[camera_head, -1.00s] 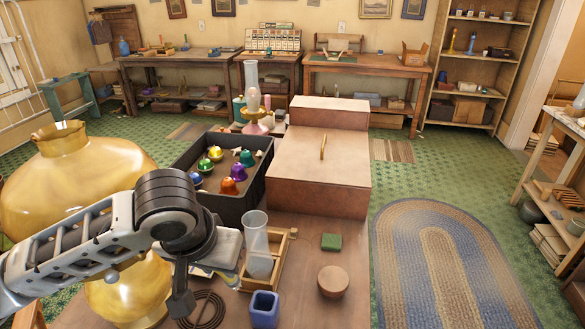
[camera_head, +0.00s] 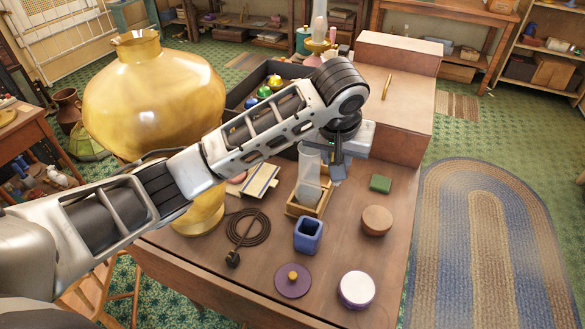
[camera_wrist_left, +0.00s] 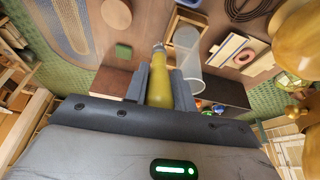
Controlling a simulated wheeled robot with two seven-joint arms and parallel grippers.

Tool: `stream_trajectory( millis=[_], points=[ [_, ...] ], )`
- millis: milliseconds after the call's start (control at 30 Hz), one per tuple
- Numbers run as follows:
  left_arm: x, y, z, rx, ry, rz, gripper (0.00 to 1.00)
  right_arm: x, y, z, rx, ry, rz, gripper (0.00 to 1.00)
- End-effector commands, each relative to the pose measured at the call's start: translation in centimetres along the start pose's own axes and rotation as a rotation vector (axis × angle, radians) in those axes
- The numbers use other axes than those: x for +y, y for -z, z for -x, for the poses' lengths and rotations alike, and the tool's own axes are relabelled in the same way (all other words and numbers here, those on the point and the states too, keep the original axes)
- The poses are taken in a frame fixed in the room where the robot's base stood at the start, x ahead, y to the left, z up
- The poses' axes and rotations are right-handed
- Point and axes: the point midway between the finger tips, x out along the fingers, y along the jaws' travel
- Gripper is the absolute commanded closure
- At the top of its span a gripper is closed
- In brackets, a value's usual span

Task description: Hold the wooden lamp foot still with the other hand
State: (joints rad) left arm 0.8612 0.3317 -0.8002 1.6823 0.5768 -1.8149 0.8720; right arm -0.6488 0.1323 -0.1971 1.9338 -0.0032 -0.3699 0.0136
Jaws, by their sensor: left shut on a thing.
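A round, short wooden block (camera_head: 377,220), which looks like the wooden lamp foot, stands on the table right of the blue square cup. It also shows at the top left of the left wrist view (camera_wrist_left: 116,14). My left gripper (camera_head: 340,170) is above the table behind the glass chimney, apart from the wooden block. In the left wrist view its fingers (camera_wrist_left: 160,85) are shut on a yellow bottle-shaped thing (camera_wrist_left: 160,92) with a grey tip. In the head view the arm and gripper hide that thing. My right gripper is not in view.
A clear glass chimney (camera_head: 309,175) stands in a wooden tray (camera_head: 296,210). Near are a blue cup (camera_head: 308,235), green block (camera_head: 380,183), purple disc (camera_head: 292,281), white-rimmed round thing (camera_head: 356,290) and dark coil (camera_head: 246,228). A big brass lamp (camera_head: 150,95) stands left; a large box (camera_head: 410,100) stands behind.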

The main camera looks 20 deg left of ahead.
Motion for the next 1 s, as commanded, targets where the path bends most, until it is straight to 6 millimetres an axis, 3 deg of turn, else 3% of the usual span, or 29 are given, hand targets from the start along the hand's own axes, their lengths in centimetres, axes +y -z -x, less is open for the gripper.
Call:
stream_trajectory(
  millis=[33, 200, 400, 1000],
  points=[
    [2.0, 1.0, -0.6, -0.004, -0.007, 0.0, 1.0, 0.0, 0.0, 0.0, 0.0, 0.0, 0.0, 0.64],
    [7.0, 3.0, -2.4, -0.002, -0.012, -0.021, 1.0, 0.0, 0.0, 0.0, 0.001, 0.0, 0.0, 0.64],
    [10.8, 3.4, -3.3, 0.001, -0.022, -0.053, 1.0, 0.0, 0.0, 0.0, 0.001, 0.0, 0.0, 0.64],
    [11.4, 1.8, -7.9, 0.001, -0.022, -0.06, 1.0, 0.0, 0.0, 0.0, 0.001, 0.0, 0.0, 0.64]
  ],
)
